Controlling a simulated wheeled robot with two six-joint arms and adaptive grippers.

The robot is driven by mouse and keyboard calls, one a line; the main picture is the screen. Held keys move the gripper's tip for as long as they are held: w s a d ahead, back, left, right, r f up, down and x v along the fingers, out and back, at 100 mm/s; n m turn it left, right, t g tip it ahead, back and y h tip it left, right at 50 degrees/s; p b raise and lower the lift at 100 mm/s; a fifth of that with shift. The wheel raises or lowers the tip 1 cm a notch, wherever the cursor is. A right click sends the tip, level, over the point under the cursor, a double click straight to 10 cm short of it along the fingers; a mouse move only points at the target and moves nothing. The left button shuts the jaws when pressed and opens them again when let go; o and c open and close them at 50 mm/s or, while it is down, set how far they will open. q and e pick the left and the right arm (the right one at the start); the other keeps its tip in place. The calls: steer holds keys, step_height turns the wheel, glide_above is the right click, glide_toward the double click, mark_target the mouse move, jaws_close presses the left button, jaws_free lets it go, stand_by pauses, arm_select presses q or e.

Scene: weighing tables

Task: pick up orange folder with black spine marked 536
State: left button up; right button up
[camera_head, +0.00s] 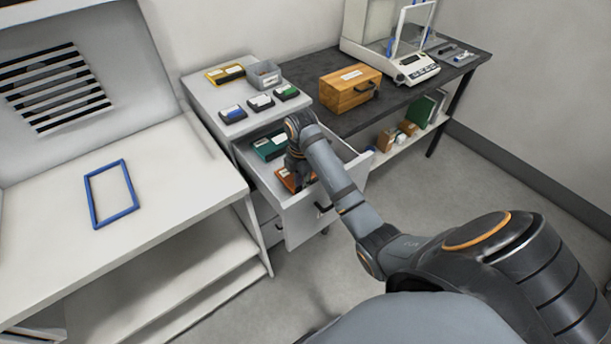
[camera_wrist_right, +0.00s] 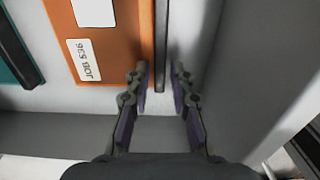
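The orange folder (camera_head: 285,180) lies in the open drawer (camera_head: 306,224), partly hidden by my right arm in the head view. In the right wrist view the orange folder (camera_wrist_right: 112,40) shows a white label reading JOB 536 and a black spine (camera_wrist_right: 160,48) along its right edge. My right gripper (camera_wrist_right: 160,80) is open and reaches down into the drawer. Its fingertips lie on either side of the line of the spine, near the folder's lower end. I cannot tell whether they touch it. My left gripper is not in view.
A teal folder (camera_head: 269,147) lies beside the orange one in the drawer. The cabinet top holds a grey bin (camera_head: 264,77), a yellow folder (camera_head: 225,74) and several small black boxes. A wooden box (camera_head: 350,88) and a balance (camera_head: 413,70) stand on the dark table.

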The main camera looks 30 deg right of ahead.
jaws_close()
